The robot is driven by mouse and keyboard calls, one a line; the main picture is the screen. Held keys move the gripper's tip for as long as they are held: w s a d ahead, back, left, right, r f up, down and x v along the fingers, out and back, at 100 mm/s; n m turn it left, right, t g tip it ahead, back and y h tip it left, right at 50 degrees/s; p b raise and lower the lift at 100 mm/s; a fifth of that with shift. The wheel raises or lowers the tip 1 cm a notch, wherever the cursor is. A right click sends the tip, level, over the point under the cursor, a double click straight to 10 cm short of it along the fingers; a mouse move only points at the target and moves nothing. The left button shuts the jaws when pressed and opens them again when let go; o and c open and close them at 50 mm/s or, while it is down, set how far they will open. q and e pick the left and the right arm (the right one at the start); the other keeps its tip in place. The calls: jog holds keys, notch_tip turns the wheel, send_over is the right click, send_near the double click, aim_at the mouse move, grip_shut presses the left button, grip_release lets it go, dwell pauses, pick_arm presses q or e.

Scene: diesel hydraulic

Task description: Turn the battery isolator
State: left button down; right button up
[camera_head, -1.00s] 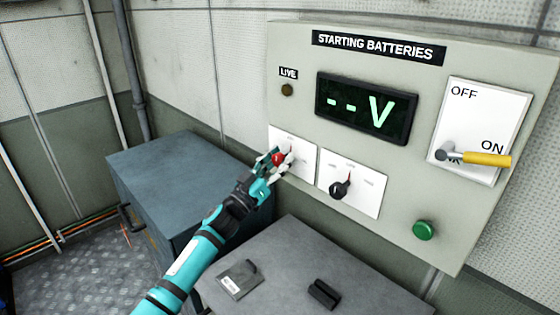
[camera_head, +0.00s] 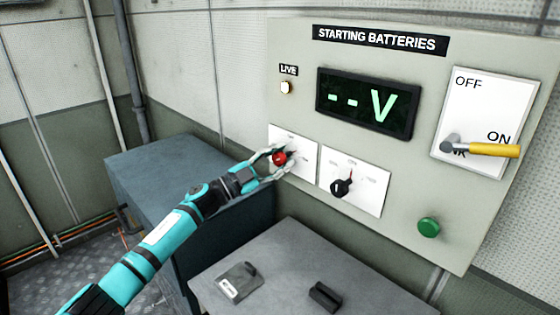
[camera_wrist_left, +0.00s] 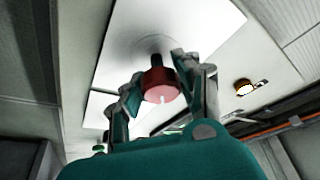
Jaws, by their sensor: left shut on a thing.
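The battery isolator is a red round knob (camera_head: 279,158) on a white plate (camera_head: 306,151) at the lower left of the starting batteries panel (camera_head: 300,60). My left gripper (camera_head: 277,160) is at the knob, with a finger on either side of it. In the left wrist view the red knob (camera_wrist_left: 160,84) sits between the two fingertips (camera_wrist_left: 158,92), and a pale mark shows on its face. The gripper is shut on it. The round LIVE lamp (camera_head: 287,88) above is pale and bright. My right gripper is not in view.
The display (camera_head: 366,104) reads "--V". To the right are a black selector (camera_head: 341,187), a green button (camera_head: 429,227) and a yellow-handled lever (camera_head: 485,149) by ON. Below stand a blue cabinet (camera_head: 180,165) and a grey top (camera_head: 290,262) holding a black block (camera_head: 323,296).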

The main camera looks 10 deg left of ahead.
pick_arm(q)
jog(key=m+g, duration=0.2)
jog(key=m, duration=0.2)
jog(key=shift+m+g, duration=0.7)
jog(key=shift+m, duration=1.3)
jog(key=c, duration=0.9)
grip_release()
jog(key=shift+o, duration=0.2)
